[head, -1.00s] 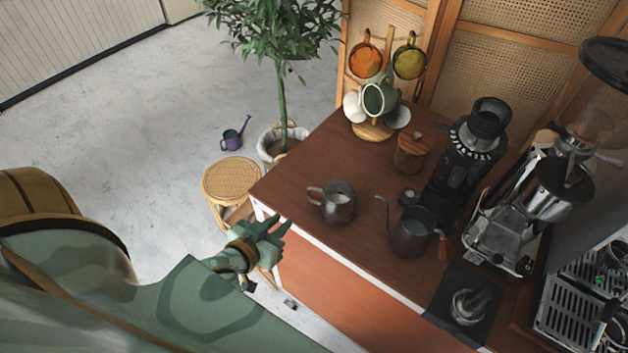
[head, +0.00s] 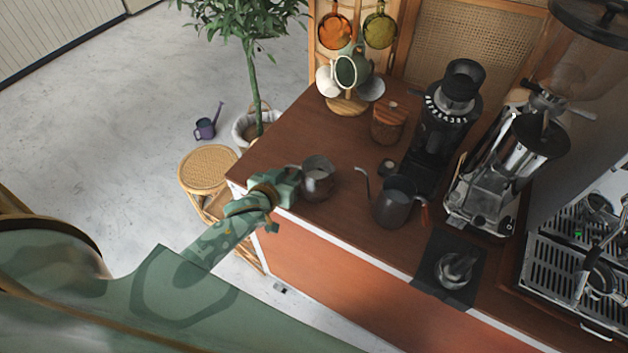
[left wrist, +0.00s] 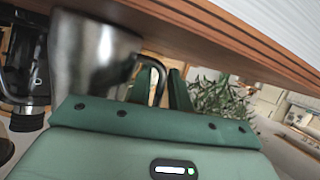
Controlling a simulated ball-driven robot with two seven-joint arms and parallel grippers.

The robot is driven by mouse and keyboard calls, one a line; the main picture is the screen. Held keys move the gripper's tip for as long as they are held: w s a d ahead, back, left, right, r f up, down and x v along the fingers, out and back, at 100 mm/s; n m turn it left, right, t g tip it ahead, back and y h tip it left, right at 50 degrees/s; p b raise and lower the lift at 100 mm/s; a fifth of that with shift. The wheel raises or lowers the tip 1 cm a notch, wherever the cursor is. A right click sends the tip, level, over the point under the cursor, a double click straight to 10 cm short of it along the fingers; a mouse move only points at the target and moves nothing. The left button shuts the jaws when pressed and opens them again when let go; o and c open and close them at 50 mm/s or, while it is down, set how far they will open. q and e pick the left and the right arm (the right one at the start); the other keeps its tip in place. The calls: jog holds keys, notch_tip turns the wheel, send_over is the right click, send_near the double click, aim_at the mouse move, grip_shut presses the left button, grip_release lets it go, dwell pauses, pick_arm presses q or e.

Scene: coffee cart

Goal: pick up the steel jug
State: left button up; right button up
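The steel jug (head: 318,179) stands upright on the brown counter near its left corner, its handle toward my left arm. My left gripper (head: 290,186) is at the handle side of the jug, low over the counter edge. In the left wrist view the jug (left wrist: 92,58) fills the upper left, and its dark handle (left wrist: 160,82) lies between my two green fingers. The fingers look apart, with a gap around the handle; contact with it cannot be made out. My right gripper is not in view.
A dark gooseneck kettle (head: 394,203) stands just right of the jug. A wooden canister (head: 388,125), a mug tree (head: 347,106) and a grinder (head: 445,125) stand farther back. A tamper mat (head: 431,268) lies at the front edge. A rattan stool (head: 207,169) is beside the counter.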

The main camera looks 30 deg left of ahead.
aim_at(286, 167)
pick_arm(q)
jog(key=shift+x, duration=0.85)
jog(key=shift+s, duration=0.1)
grip_shut()
jog(key=shift+r, duration=0.45)
notch_tip(286, 167, up, 3)
jog(key=shift+f+p, duration=0.1)
jog(key=shift+p, duration=0.65)
jog(key=s+d+r+p, duration=0.1)
jog(key=s+d+r, duration=0.2)
jog(key=s, duration=0.3)
jog(key=s+d+r+p, duration=0.1)
jog(key=s+d+r, duration=0.1)
jog(key=s+r, duration=0.4)
jog(key=shift+s+d+r+p, duration=0.15)
jog(key=shift+s+d+p, duration=0.25)
